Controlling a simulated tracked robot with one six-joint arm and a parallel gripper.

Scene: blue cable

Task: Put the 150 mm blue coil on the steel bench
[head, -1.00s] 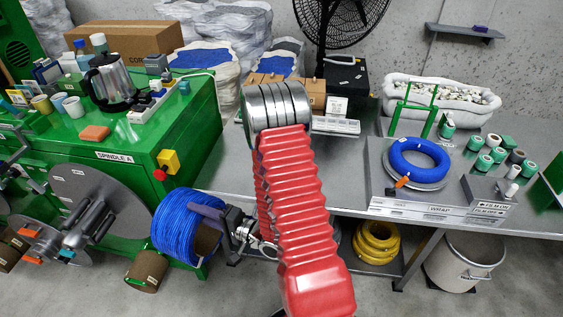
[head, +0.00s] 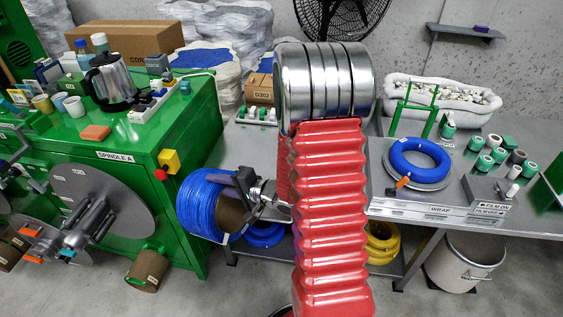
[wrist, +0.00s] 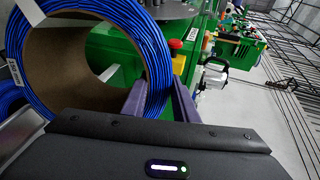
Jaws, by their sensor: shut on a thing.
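The blue coil (head: 203,205) is wound on a brown cardboard core and hangs in front of the green machine's right end, left of the bench. My gripper (head: 243,182) is shut on the coil's right side wall. In the wrist view the coil (wrist: 150,45) fills the upper left, with one finger inside the core and one outside, and my gripper (wrist: 160,100) pinches the wall between them. The steel bench (head: 255,160) stands to the right, its top partly hidden by my red-sleeved arm.
On the bench, another blue coil (head: 420,158) lies on the wrap plate, beside several green-and-white rolls (head: 487,160) and a white tub (head: 440,93). A small carton (head: 260,88) stands at the back left. Blue and yellow coils (head: 383,245) lie on the lower shelf.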

